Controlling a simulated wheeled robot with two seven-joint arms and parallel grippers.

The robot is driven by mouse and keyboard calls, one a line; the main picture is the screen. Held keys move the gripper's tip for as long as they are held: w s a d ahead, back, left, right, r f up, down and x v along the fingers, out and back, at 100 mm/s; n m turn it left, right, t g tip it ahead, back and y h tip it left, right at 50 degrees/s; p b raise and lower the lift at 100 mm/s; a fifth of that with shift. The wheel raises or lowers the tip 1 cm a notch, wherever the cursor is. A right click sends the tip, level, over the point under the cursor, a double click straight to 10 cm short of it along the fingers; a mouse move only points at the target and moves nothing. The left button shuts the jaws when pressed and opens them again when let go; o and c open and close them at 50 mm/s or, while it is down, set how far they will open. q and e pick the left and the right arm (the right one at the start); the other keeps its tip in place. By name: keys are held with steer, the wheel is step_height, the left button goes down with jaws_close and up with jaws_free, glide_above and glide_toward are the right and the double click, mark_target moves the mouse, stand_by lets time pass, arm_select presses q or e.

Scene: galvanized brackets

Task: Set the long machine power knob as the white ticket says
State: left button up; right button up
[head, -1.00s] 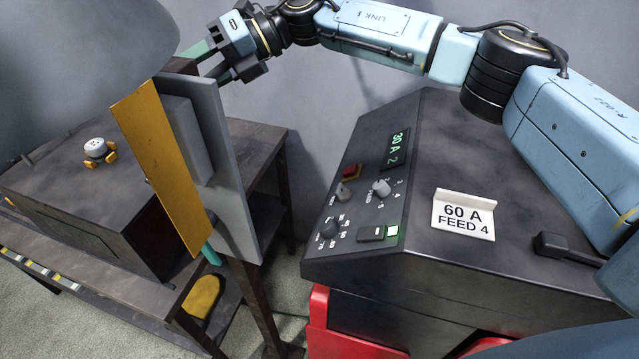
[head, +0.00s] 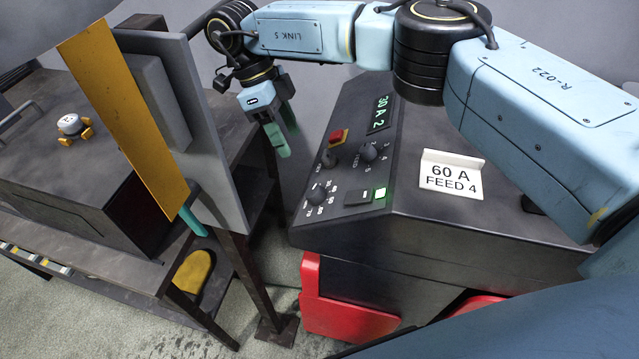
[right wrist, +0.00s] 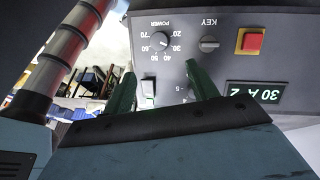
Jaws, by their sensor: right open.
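The power knob (head: 318,192) is a small black dial on the machine's dark panel. It also shows in the right wrist view (right wrist: 159,41), upside down, with numbers around it; its exact pointer setting is too small to read surely. The white ticket (head: 451,175) reads 60 A, FEED 4. The green display (head: 380,112) reads 30 A 2. My right gripper (head: 283,139) is open and empty, left of the panel and apart from the knob. In the right wrist view its green fingers (right wrist: 161,88) point toward the panel. My left gripper is not seen.
Near the power knob are the key switch (head: 328,158), feed knob (head: 368,151), red button (head: 338,137), a black rocker (head: 357,198) and a lit green button (head: 380,193). A grey plate (head: 205,150) with an orange panel (head: 115,110) stands left of my right gripper.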

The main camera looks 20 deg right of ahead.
mark_target(314, 190)
steer(key=p+x, duration=0.3)
steer(key=x, duration=1)
steer(key=c, duration=1)
